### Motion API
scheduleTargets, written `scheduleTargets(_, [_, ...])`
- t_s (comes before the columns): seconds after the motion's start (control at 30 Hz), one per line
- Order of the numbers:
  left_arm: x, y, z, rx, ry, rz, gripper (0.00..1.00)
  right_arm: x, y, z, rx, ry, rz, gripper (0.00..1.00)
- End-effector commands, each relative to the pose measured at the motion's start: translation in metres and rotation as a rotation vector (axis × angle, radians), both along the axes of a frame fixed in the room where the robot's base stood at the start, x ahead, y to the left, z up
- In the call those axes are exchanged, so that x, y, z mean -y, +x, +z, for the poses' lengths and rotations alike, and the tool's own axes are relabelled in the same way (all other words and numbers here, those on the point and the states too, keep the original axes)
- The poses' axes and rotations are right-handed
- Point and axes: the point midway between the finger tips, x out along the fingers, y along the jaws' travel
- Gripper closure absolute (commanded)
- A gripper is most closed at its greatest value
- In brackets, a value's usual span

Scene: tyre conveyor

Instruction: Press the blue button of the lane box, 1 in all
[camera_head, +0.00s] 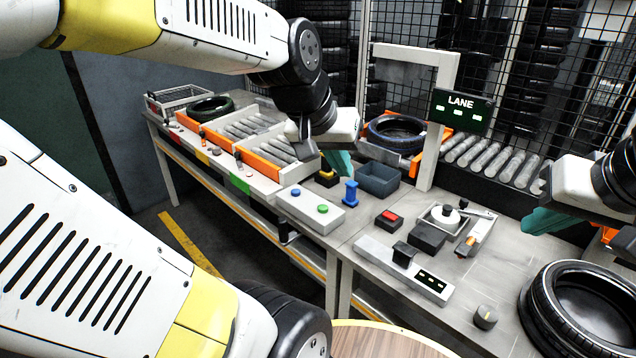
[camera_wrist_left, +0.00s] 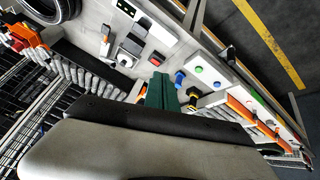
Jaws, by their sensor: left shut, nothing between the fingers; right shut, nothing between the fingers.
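The lane box is a pale box (camera_head: 305,216) with a blue button (camera_head: 296,192) at its far left end and a green button (camera_head: 323,209) nearer the right. In the left wrist view the box (camera_wrist_left: 208,77) lies right of centre, and its blue button (camera_wrist_left: 217,85) is in clear view. My left gripper (camera_head: 342,165) is shut and empty, its teal fingertips above the table behind and right of the box, apart from it. Its fingers also show in the left wrist view (camera_wrist_left: 160,92). My right gripper (camera_head: 543,222) is shut and empty over the right part of the table.
A dark bin (camera_head: 379,180), red-topped block (camera_head: 389,219) and tyre (camera_head: 575,310) are farther right. The LANE sign (camera_head: 461,110) hangs on a grey frame.

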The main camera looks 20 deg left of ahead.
Motion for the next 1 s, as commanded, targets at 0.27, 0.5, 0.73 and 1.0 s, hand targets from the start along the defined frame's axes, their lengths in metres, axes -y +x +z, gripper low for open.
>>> scheduleTargets(0.27, [-0.081, 0.128, -0.067, -0.042, 0.101, 0.164, 1.0, 0.0, 0.0, 0.0, 0.0, 0.0, 0.0, 1.0])
scheduleTargets(0.5, [-0.166, 0.21, -0.135, -0.032, 0.347, 0.236, 1.0, 0.0, 0.0, 0.0, 0.0, 0.0, 0.0, 1.0])
scheduleTargets(0.73, [-0.224, 0.264, -0.167, 0.013, 0.6, 0.201, 1.0, 0.0, 0.0, 0.0, 0.0, 0.0, 0.0, 1.0])
scheduleTargets(1.0, [-0.243, 0.287, -0.172, 0.044, 0.719, 0.154, 1.0, 0.0, 0.0, 0.0, 0.0, 0.0, 0.0, 1.0])
